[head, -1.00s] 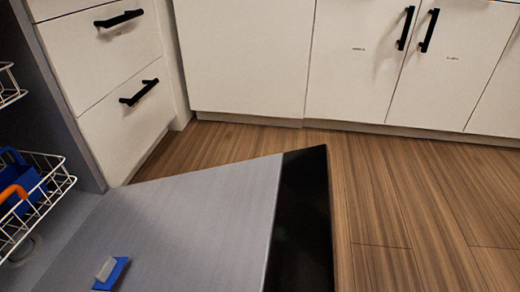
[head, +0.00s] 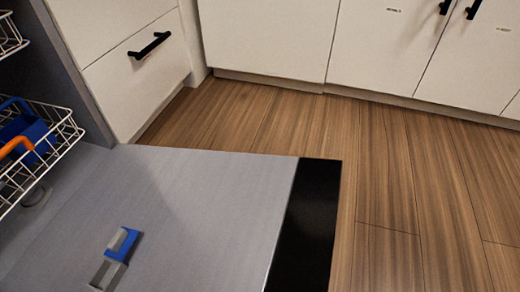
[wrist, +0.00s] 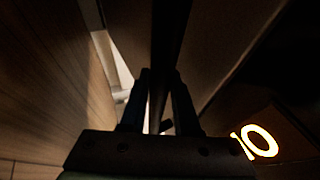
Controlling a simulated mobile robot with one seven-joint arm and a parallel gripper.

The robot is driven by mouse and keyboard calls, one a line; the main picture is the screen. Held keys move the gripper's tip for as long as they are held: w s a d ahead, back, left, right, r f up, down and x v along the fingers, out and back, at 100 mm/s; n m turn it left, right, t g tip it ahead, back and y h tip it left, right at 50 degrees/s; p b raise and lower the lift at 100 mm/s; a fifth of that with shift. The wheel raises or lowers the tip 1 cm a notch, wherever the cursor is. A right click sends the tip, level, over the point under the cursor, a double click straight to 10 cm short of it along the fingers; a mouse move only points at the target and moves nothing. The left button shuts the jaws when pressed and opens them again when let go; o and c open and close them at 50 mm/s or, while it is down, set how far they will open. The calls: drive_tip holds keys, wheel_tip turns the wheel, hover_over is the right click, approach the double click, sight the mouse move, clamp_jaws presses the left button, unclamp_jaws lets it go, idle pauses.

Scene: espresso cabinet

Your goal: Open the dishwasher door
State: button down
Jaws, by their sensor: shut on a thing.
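The dishwasher door (head: 200,195) is swung down and far open in the head view, its grey inner face up. A black strip (head: 310,215) runs along its outer end. A blue and grey dispenser (head: 117,255) sits on the inner face. My gripper (wrist: 158,85) shows only in the wrist view. Its two dark fingers are shut on a dark bar (wrist: 168,35), which looks like the door's handle. The picture is dim, so the exact contact is hidden.
A white wire rack (head: 58,130) with a blue and orange item (head: 20,135) is inside the dishwasher at left. White drawers and cabinets (head: 265,35) with black handles stand behind. Wood floor (head: 400,190) is clear to the right. A lit number (wrist: 258,142) glows in the wrist view.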

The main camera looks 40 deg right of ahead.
drive_tip(key=shift+a+f, duration=0.1)
drive_tip(key=shift+a, duration=0.15)
drive_tip(key=c, duration=0.7)
unclamp_jaws()
drive_tip(key=shift+o, duration=0.2)
drive_tip(key=shift+d, duration=0.1)
drive_tip(key=shift+s, duration=0.1)
drive_tip(key=shift+s+d, duration=0.15)
drive_tip(key=shift+s, duration=0.1)
drive_tip(key=v, duration=0.7)
drive_tip(key=shift+w, duration=0.1)
